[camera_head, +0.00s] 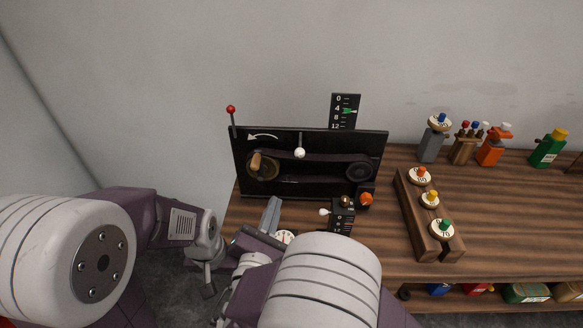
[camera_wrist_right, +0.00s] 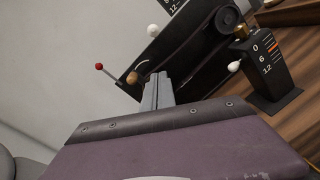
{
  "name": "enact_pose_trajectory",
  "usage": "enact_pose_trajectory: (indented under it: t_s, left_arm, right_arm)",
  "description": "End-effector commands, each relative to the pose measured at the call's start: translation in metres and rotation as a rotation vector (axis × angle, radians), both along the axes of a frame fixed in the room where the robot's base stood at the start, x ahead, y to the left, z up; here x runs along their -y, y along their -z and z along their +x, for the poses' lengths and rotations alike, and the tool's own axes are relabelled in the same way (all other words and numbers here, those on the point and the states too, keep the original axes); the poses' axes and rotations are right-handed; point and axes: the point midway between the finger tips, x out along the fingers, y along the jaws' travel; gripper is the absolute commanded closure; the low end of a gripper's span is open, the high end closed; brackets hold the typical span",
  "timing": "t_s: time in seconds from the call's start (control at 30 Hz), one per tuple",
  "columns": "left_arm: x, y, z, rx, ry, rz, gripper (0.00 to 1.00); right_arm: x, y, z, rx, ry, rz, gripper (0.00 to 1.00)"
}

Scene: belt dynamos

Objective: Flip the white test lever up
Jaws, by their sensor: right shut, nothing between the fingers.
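Two white-knobbed levers show, and I cannot tell which is the test lever. One white knob (camera_head: 323,211) sticks out left from a small black meter box (camera_head: 343,215); it also shows in the wrist view (camera_wrist_right: 234,66). The other white knob (camera_head: 300,153) hangs on a short stem on the front of the black belt panel (camera_head: 310,178). My right gripper (camera_head: 272,211) is shut and empty, in front of the panel and left of the meter box, apart from both knobs. My left gripper (camera_head: 208,272) hangs left of the bench, its jaws unclear.
A red-knobbed lever (camera_head: 231,109) and a wooden crank handle (camera_head: 255,161) are at the panel's left. A wooden block (camera_head: 411,203) with several dial-topped pieces stands right. A round white dial (camera_head: 286,236) is partly hidden by my right arm. Tools and bottles line the back right.

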Motion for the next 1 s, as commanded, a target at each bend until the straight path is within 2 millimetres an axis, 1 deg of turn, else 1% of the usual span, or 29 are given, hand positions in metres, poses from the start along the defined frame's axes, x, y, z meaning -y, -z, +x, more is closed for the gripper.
enact_pose_trajectory:
  t_s: [0.43, 0.5, 0.63, 0.77, 1.0]
  left_arm:
    - [0.0, -0.026, 0.0, 0.0, 0.0, 0.0, 0.2]
    - [0.0, -0.035, 0.0, 0.0, 0.0, 0.0, 0.2]
    - [0.0, -0.042, 0.0, 0.0, 0.0, 0.0, 0.2]
    - [0.0, -0.044, 0.0, 0.0, 0.0, 0.0, 0.2]
    - [0.0, -0.043, 0.0, 0.0, 0.0, 0.0, 0.2]
  right_arm:
    - [0.015, -0.003, 0.093, -0.001, 0.007, -0.001, 1.0]
    - [0.021, -0.017, 0.094, 0.001, 0.003, 0.001, 1.0]
    - [0.03, -0.029, 0.097, 0.0, 0.001, 0.001, 1.0]
    - [0.034, -0.033, 0.098, -0.001, 0.001, 0.0, 1.0]
    - [0.035, -0.033, 0.098, -0.001, 0.001, 0.0, 1.0]
